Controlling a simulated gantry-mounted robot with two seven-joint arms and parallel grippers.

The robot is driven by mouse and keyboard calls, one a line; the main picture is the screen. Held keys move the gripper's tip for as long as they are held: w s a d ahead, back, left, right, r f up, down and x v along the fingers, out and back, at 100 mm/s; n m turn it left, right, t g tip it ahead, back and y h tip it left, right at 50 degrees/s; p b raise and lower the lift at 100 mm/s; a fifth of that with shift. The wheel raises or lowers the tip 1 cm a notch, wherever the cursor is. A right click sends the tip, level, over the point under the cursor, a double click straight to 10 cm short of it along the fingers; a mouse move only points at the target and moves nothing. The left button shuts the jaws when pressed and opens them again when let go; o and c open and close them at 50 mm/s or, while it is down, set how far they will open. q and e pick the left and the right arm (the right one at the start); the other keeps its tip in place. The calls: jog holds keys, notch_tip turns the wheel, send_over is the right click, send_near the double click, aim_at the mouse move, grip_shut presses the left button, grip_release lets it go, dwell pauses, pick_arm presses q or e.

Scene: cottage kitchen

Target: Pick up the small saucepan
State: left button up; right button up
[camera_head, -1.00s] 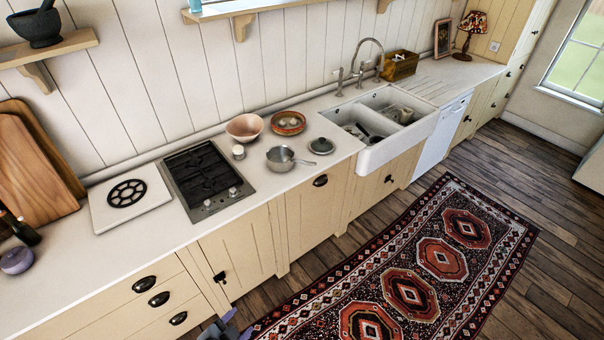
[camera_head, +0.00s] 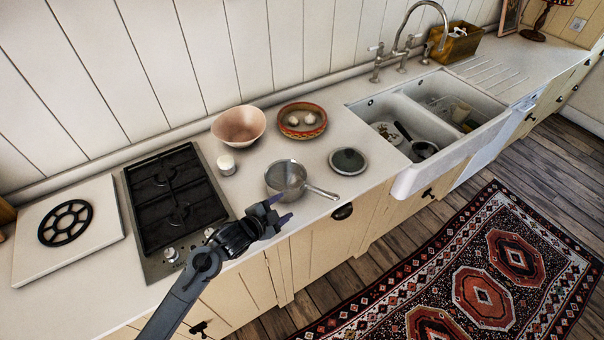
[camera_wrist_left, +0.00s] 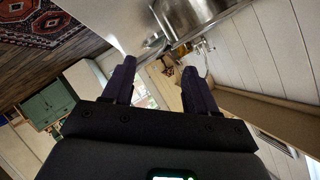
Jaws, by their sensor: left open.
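The small saucepan (camera_head: 285,178) is a grey metal pan standing upright on the white countertop, with its handle (camera_head: 322,193) pointing right toward the counter's front edge. My left gripper (camera_head: 283,207) is open and empty, just in front of the pan and near the handle, apart from it as far as I can tell. In the left wrist view my open fingers (camera_wrist_left: 158,85) show with part of the saucepan (camera_wrist_left: 190,18) beyond them at the top. My right gripper is not in view.
A pink bowl (camera_head: 239,125), a patterned dish with garlic (camera_head: 302,120), a small white pot (camera_head: 226,163) and a round lid (camera_head: 348,161) stand around the pan. A black hob (camera_head: 172,190) is to its left, a white sink (camera_head: 408,188) to its right.

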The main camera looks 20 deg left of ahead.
aim_at(290, 197)
pick_arm(q)
jog(key=shift+w+d+b, duration=0.1)
jog(key=shift+w+b, duration=0.15)
jog(key=shift+b, duration=0.7)
jog(key=shift+t, duration=0.3)
jog(key=x, duration=0.2)
jog(key=r+x, duration=0.1)
jog(key=x, duration=0.1)
jog(key=shift+w+f, duration=0.1)
jog(key=shift+w, duration=0.4)
jog(key=shift+b+x, duration=0.45)
jog(key=shift+x, duration=2.75)
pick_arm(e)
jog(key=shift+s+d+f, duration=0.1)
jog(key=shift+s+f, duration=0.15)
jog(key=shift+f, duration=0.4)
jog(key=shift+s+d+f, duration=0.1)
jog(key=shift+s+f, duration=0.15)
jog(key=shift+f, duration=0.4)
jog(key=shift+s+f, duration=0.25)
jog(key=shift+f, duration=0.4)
pick_arm(q)
jog(key=shift+c, duration=0.5)
jog(key=shift+a, duration=0.25)
grip_shut()
